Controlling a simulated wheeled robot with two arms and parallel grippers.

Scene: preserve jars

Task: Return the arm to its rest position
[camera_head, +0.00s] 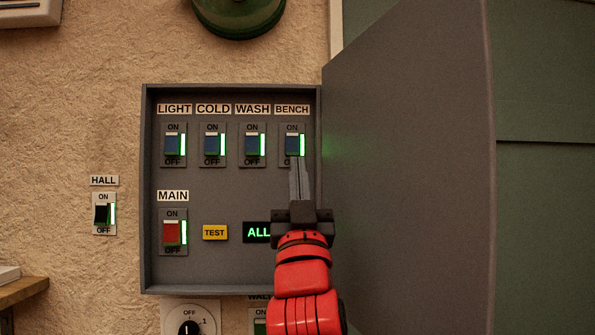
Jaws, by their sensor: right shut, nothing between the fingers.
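My right gripper (296,165) is shut and empty. Its red arm comes up from the bottom of the view, and its fingertips are just below or at the BENCH switch (292,144); I cannot tell whether they touch it. The BENCH switch has a green light lit beside it. The LIGHT (172,144), COLD (211,144) and WASH (252,144) switches also show lit green lights. The red MAIN switch (172,232) has its green light lit. The arm hides part of a black sign with green "ALL" letters (257,232). My left gripper is not in view.
The grey switch box (147,190) has its door (410,180) swung open to the right, close beside my arm. A HALL switch (102,214) is on the wall at left. A dial (190,325) is below the box. A wooden shelf (22,291) juts in at lower left.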

